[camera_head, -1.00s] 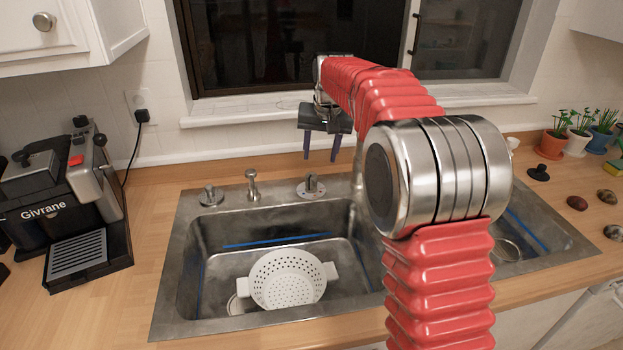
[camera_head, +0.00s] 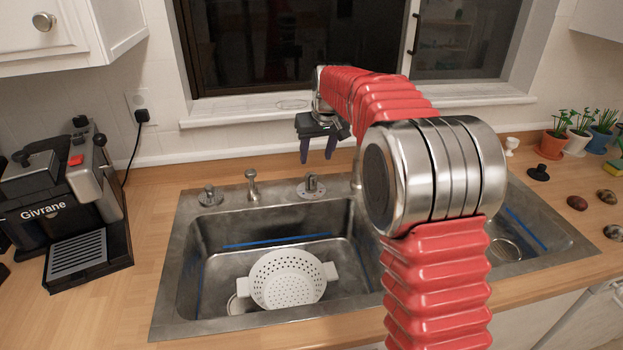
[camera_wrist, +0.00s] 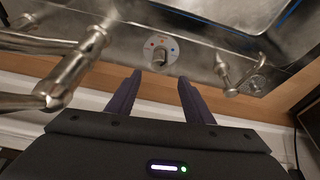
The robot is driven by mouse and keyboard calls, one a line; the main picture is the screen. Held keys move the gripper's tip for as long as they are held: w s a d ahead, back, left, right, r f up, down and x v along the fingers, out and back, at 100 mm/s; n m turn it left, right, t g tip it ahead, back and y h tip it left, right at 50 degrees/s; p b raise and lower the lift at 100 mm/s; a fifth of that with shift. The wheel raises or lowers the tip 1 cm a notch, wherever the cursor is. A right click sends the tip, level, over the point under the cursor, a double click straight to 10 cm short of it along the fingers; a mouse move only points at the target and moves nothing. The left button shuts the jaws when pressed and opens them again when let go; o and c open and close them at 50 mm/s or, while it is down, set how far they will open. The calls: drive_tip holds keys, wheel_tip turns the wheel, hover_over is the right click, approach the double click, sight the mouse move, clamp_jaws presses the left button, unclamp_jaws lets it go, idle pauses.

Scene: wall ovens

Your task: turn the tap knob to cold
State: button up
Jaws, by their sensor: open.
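The tap knob (camera_head: 311,187) is a small metal lever on a round plate at the sink's back rim, left of my arm. The fingers look apart from the knob.
The metal spout (camera_wrist: 65,75) stands left of the knob in the wrist view. A small dispenser (camera_head: 252,185) and another fitting (camera_head: 210,195) stand left in the head view. A white colander (camera_head: 287,280) sits in the sink (camera_head: 215,250). The window sill (camera_head: 240,112) is behind.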

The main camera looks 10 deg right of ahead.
sight(312, 176)
drive_tip(key=x, duration=1.2)
drive_tip(key=shift+f, duration=0.4)
drive_tip(key=c, duration=1)
